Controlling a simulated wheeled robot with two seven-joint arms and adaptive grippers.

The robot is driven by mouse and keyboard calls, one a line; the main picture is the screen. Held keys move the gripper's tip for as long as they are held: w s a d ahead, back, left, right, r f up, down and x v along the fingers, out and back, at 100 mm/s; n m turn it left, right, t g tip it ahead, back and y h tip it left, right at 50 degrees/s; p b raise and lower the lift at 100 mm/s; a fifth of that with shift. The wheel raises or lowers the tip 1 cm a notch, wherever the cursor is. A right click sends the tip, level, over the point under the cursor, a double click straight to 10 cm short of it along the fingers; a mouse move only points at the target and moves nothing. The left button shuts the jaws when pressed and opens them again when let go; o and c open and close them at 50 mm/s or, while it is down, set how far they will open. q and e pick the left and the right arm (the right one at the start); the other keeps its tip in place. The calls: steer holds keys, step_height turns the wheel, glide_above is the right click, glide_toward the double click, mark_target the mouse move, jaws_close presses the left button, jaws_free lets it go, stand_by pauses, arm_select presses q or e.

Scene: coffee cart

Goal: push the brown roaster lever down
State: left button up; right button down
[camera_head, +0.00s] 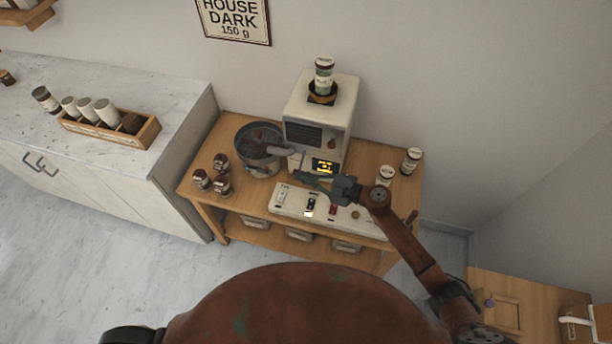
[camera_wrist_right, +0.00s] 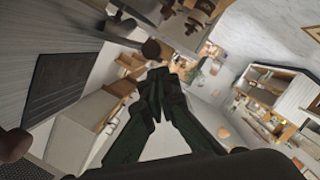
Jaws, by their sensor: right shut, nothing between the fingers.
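The white roaster (camera_head: 318,110) stands on the wooden cart, with a dark window and a lit yellow display on its front. My right gripper (camera_head: 305,181) is shut and empty in front of the roaster's lower front, above the control panel. The wrist view shows its closed dark green fingers (camera_wrist_right: 163,78). A round brown knob (camera_wrist_right: 151,48) shows right by the fingertips there and looks like the lever's end. I cannot tell whether they touch. My left gripper is not in view.
A pale control panel (camera_head: 290,205) with several small coloured switches lies below my right gripper. A metal pot (camera_head: 262,165) of dark contents stands left of the roaster. Several brown jars (camera_head: 221,184) stand front left; white cups (camera_head: 386,174) stand right. A jar tops the roaster.

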steer(key=s+d+r+p, duration=0.2)
steer(key=s+d+r, duration=0.2)
steer(key=s+d, duration=0.2)
steer(key=shift+d, duration=1.15)
